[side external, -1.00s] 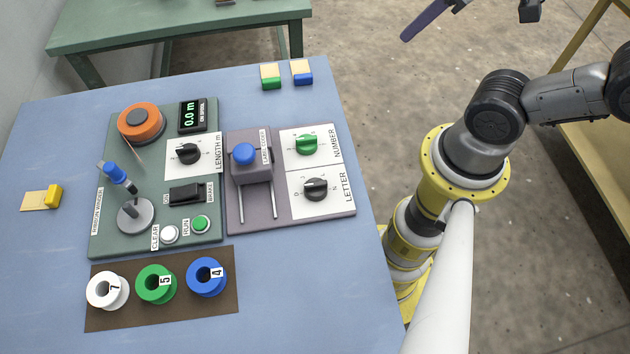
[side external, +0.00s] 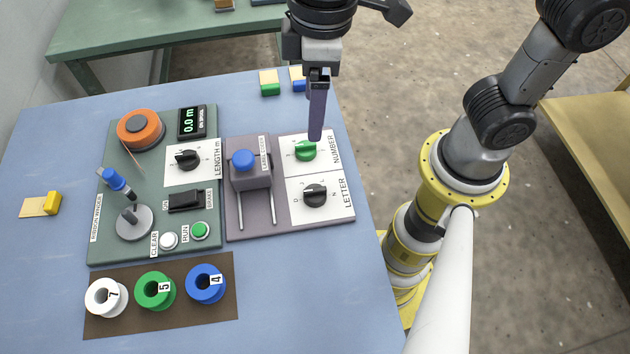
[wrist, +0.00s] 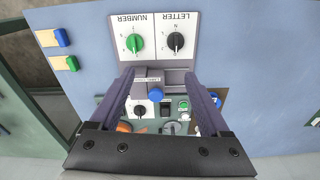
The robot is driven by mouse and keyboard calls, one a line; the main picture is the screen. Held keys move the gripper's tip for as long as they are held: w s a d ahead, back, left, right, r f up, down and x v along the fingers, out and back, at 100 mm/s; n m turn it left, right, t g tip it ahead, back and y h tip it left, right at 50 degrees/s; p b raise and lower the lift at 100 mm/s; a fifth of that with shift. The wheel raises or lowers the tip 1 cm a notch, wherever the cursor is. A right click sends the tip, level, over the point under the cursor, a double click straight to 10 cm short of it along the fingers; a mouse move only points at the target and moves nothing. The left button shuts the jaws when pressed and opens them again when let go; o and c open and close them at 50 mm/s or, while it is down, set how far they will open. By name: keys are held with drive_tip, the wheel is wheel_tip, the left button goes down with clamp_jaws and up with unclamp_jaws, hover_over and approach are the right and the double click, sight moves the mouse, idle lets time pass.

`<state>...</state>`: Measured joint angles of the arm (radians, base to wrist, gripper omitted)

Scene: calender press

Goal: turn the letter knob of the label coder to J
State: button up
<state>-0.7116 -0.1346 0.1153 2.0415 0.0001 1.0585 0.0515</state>
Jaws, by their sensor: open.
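The label coder (side external: 236,212) is a purple-grey panel with a blue-topped block and two white dial plates on its right side. The black letter knob (side external: 315,195) sits on the lower plate, marked LETTER; it also shows in the wrist view (wrist: 176,41). Its exact pointed letter is too small to read. The green number knob (side external: 305,150) sits on the upper plate. My gripper (side external: 315,138) hangs above the number side of the coder, apart from the letter knob. In the wrist view its two fingers (wrist: 156,80) are spread apart with nothing held.
Left of the coder is the ribbon winder panel (side external: 150,240) with an orange spool, black length knob and upright blue-tipped handle. White, green and blue spools (side external: 155,290) stand on a brown mat in front. Two small blocks (side external: 269,83) lie near the back edge.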

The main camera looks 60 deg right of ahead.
sight(315, 190)
drive_tip(key=shift+n, duration=0.7)
drive_tip(key=a+f, duration=0.1)
drive_tip(key=f, duration=0.4)
drive_tip(key=s+a+f, duration=0.1)
drive_tip(key=f, duration=0.4)
drive_tip(key=s+a+f, duration=0.1)
drive_tip(key=f, duration=0.4)
drive_tip(key=shift+s+f, duration=0.1)
drive_tip(key=shift+f, duration=0.25)
clamp_jaws()
